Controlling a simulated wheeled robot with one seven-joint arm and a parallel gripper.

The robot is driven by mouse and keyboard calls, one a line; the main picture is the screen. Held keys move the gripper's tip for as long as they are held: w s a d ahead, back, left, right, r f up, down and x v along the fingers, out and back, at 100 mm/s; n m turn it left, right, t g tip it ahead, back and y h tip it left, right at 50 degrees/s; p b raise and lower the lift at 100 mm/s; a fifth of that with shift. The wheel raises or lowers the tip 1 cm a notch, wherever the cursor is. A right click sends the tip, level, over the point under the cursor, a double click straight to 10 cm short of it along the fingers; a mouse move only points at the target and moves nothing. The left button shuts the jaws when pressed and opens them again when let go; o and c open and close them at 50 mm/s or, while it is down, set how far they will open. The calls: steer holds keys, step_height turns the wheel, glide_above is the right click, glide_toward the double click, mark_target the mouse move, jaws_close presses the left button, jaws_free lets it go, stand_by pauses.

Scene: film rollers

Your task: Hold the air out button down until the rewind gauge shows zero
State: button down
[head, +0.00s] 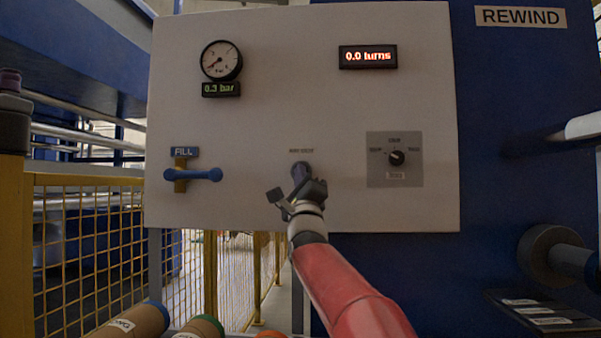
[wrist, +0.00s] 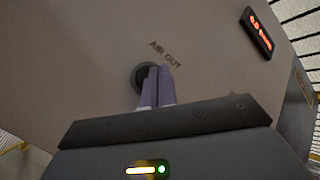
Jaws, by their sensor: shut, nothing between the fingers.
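The round rewind gauge (head: 221,61) is at the panel's upper left, its red needle pointing to the lower left. The green readout (head: 221,90) under it shows 0.3 bar. The air out button (wrist: 138,76) is a dark round shape below the AIR OUT lettering in the wrist view; in the head view my gripper hides it. My gripper (head: 301,170) is shut and empty, its fingertips at the button. The tips (wrist: 157,72) cover part of the button in the wrist view. I cannot tell how far the button is pressed in.
A blue FILL lever (head: 205,174) sits left on the white panel (head: 270,110). A rotary knob (head: 397,157) is to the right. A red display (head: 368,57) reads 0.0 turns. A yellow mesh fence (head: 90,240) stands left; rolls (head: 135,320) lie below.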

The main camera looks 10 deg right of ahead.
steer(key=shift+w+d, duration=0.15)
steer(key=shift+w, duration=0.3)
stand_by(2.2)
steer(key=shift+s, duration=0.1)
stand_by(1.9)
steer(key=shift+s+a+b, duration=0.3)
steer(key=shift+s+b, duration=0.5)
steer(key=s+b, duration=0.1)
steer(key=s+a+b, duration=0.1)
steer(key=s, duration=0.1)
steer(key=s+b, duration=0.1)
steer(key=b, duration=0.1)
steer(key=shift+s+a, duration=0.25)
steer(key=shift+s, duration=0.15)
